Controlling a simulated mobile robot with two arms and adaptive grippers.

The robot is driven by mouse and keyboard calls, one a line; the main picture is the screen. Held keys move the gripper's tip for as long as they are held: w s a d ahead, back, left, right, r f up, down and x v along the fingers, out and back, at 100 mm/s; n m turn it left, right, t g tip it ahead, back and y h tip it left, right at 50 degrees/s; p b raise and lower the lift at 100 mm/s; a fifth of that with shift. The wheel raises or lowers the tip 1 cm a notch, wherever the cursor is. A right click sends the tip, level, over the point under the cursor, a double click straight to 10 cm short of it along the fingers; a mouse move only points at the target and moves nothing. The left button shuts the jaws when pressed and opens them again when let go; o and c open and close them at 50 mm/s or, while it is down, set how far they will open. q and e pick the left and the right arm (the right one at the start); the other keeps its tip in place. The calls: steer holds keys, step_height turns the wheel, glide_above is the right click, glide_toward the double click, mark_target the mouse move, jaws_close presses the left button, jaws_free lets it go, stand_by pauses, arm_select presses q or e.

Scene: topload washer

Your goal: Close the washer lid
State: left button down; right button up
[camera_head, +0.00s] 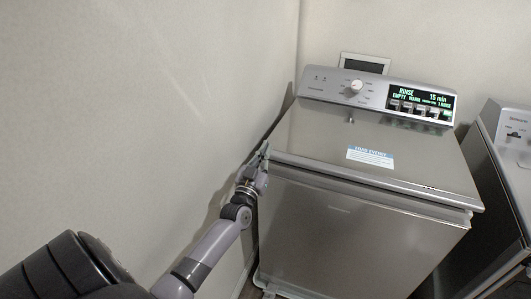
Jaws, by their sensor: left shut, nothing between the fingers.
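The washer (350,240) stands in the middle right of the head view. Its grey lid (310,135) lies flat, or nearly flat, over the top, with a blue and white label on it. A thin dark gap runs below the lid's front edge, so I cannot tell whether it is fully seated. My left gripper (262,158) is shut and empty at the washer's front left corner, beside the lid's edge. I cannot tell whether it touches the lid. My right gripper is not in view.
The control panel (375,95) with a knob and a lit display stands at the washer's back. A second appliance (505,160) stands close on the right. A plain wall (130,110) runs close along the left side. A small framed panel (364,63) is behind the washer.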

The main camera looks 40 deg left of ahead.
arm_select(q)
steer(key=shift+f, duration=0.5)
